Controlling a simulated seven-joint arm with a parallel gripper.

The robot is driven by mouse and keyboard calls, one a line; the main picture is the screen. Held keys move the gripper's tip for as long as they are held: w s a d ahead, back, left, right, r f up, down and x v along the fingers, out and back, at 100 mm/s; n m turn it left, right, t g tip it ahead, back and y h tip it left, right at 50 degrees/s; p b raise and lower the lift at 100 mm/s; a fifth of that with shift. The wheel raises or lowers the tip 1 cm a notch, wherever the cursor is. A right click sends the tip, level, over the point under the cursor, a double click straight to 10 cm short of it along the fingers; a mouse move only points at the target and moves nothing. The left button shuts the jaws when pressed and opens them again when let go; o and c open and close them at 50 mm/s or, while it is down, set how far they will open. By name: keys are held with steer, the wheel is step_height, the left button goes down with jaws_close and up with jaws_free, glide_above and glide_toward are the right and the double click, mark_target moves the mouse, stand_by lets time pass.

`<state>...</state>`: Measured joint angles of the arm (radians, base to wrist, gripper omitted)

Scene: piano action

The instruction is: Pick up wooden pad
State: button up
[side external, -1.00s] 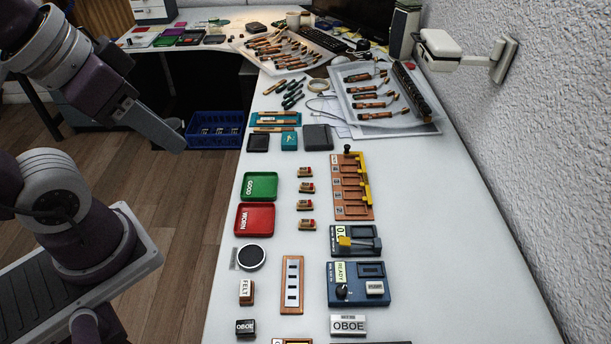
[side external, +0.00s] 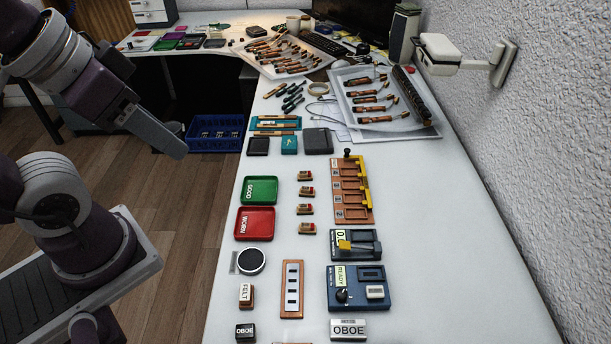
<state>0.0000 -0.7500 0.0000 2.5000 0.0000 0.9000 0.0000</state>
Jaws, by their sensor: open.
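Several small wooden pads with red and pale tops lie in a column on the white bench: the far one (side external: 305,175), a second (side external: 305,190), a third (side external: 305,209) and the near one (side external: 307,228). They lie apart, between the trays and an orange-brown slotted rack (side external: 350,190). Nothing marks one pad out from the others. My gripper (side external: 180,150) hangs over the floor, left of the bench and well away from the pads. It is open and empty; its fingers are seen side-on and show little detail.
Left of the pads are a green GOOD tray (side external: 260,190) and a red WORN tray (side external: 254,223). Nearer are a FELT block (side external: 246,295), a slotted wooden strip (side external: 291,290) and a blue READY device (side external: 358,288). The bench's right side is clear.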

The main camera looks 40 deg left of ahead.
steer(key=m+g+h, duration=0.2)
steer(key=m+h, duration=0.1)
steer(key=m, duration=0.5)
glide_above(307, 172)
steer(key=s+a, duration=0.2)
step_height(307, 172, down, 31)
steer(key=shift+d+r, duration=0.1)
steer(key=x, duration=0.7)
steer(key=shift+s+f, duration=0.25)
steer(key=shift+f, duration=0.2)
jaws_close()
